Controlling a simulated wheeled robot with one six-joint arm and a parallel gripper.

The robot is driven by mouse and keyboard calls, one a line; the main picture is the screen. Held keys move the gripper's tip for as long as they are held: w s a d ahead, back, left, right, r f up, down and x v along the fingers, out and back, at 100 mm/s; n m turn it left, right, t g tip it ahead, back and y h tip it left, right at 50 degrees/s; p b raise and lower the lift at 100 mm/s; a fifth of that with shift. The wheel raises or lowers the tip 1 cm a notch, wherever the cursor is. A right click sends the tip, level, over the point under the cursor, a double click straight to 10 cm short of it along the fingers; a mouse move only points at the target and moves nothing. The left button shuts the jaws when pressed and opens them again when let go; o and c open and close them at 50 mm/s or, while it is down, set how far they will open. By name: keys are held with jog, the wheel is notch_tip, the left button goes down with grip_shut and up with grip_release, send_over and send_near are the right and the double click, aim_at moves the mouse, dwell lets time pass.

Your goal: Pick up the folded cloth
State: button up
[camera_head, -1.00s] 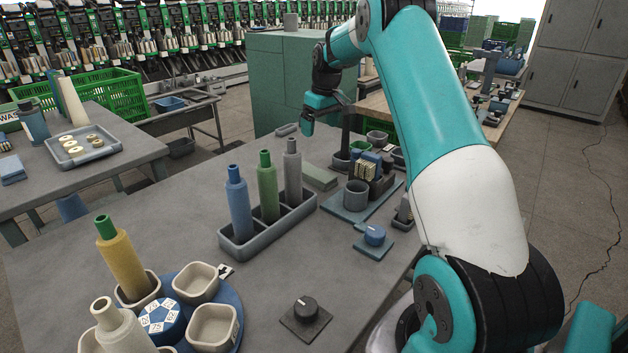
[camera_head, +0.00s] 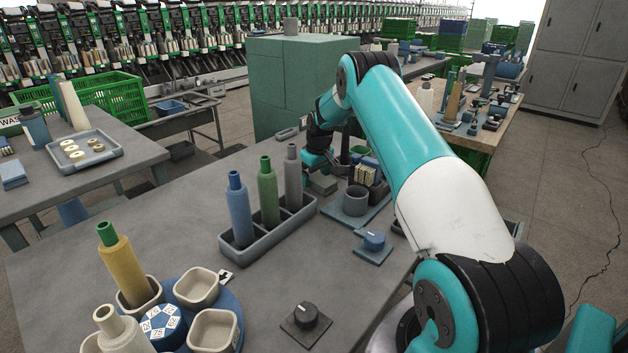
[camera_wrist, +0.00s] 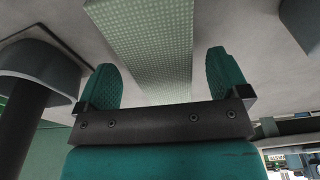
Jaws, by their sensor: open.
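The folded cloth (camera_wrist: 150,40) is a flat, pale green, dotted piece on the grey table. In the wrist view it runs from the top edge down between my fingers. In the wrist view my gripper (camera_wrist: 164,75) is open, with one teal finger on each side of the cloth. No clear contact shows between the fingers and the cloth.
A grey tray (camera_head: 262,240) with blue, green and grey cones stands in front of the cloth.

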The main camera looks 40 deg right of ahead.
jog(key=shift+w+f, duration=0.1)
jog(key=shift+f, duration=0.3)
jog(key=shift+c, duration=0.4)
jog(key=c, duration=0.9)
